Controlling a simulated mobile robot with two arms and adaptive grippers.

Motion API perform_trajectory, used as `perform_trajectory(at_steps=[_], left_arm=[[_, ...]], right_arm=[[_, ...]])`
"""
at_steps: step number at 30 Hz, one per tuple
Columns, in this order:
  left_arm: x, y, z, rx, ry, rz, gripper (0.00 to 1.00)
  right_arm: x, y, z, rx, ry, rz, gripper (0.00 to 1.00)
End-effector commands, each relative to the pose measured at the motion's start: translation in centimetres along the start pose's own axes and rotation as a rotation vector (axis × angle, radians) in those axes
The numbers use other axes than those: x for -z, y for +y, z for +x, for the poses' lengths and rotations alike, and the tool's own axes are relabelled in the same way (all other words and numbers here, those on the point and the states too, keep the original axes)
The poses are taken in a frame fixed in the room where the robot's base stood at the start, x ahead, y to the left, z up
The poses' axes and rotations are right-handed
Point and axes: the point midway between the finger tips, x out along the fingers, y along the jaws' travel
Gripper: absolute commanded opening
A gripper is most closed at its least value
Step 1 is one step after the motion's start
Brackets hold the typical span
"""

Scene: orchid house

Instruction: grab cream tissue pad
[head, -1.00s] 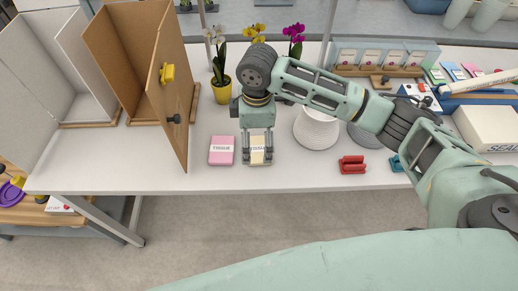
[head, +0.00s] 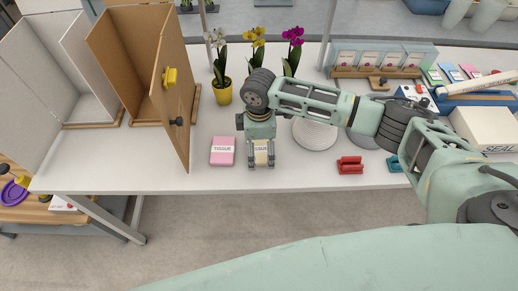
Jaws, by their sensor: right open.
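The cream tissue pad (head: 262,148) lies on the white table near its front edge, its label partly hidden by my gripper. My right gripper (head: 261,163) points down over it, its two fingers open on either side of the pad. I cannot tell whether the fingers touch it. A pink tissue pad (head: 223,151) lies just to the left, apart from the gripper. My left gripper does not show.
A brown cabinet with an open door (head: 172,100) stands to the left. Potted orchids (head: 222,90) are behind the gripper. A white ribbed round thing (head: 314,133) and a red holder (head: 350,166) are to the right. The table front (head: 290,180) is clear.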

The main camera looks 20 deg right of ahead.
Motion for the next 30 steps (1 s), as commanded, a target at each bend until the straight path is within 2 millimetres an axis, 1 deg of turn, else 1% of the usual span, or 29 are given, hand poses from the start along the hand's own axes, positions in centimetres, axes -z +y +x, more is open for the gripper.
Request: perform_trajectory(at_steps=[1, 2, 15, 24, 28, 30], left_arm=[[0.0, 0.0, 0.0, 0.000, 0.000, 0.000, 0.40], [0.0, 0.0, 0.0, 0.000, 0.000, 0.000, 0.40], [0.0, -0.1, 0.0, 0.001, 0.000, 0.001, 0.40], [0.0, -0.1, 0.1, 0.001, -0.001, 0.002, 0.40], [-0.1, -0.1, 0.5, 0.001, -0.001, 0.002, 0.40], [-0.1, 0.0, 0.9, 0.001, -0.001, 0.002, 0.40]], right_arm=[[0.0, 0.0, 0.0, 0.000, 0.000, 0.000, 1.00], [0.0, 0.0, 0.0, 0.000, 0.000, 0.000, 0.97], [0.0, 0.0, 0.0, 0.000, 0.000, 0.000, 0.60], [0.0, 0.0, -0.3, 0.000, 0.001, 0.000, 0.60], [0.1, 0.1, -1.2, -0.002, 0.002, 0.000, 0.60], [0.1, 0.1, -2.2, -0.004, 0.003, -0.002, 0.60]])
